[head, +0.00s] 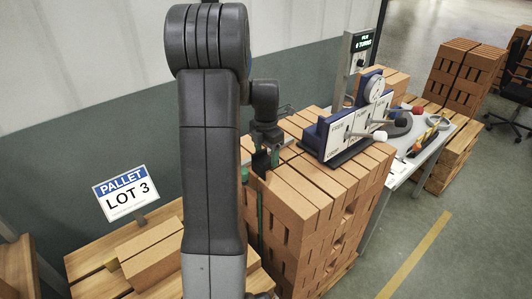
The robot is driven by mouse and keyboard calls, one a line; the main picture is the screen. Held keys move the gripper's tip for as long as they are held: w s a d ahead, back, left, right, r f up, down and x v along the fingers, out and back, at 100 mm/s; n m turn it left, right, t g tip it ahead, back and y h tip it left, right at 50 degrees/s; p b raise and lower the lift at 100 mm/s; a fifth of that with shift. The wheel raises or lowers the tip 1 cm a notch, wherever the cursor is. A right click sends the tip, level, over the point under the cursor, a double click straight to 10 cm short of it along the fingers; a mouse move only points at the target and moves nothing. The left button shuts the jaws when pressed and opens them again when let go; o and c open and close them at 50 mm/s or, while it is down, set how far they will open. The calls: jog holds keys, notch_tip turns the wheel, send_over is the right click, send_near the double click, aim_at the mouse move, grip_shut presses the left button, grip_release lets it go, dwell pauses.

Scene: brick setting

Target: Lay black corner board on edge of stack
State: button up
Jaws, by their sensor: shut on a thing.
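The stack of orange-brown bricks (312,205) stands right of my arm, with gaps between the bricks on its top. My gripper (265,148) is at the left edge of the stack's top, pointing down, partly behind my arm. It is shut on the small black corner board (261,163), which shows as a dark piece below the fingers at that edge. I cannot tell whether the board touches the bricks. A green strap (260,212) runs down the stack's left side just below it.
More brick stacks (468,75) stand at the back right. Floor is clear at lower right.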

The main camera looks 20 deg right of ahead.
aim_at(266, 161)
jog(key=shift+f+b, duration=2.05)
jog(key=shift+f, duration=1.15)
jog(key=shift+f+b, duration=0.3)
jog(key=shift+f, duration=0.2)
jog(key=o, duration=1.1)
notch_tip(266, 161, up, 14)
jog(key=shift+f+b, duration=0.1)
jog(key=shift+b, duration=0.55)
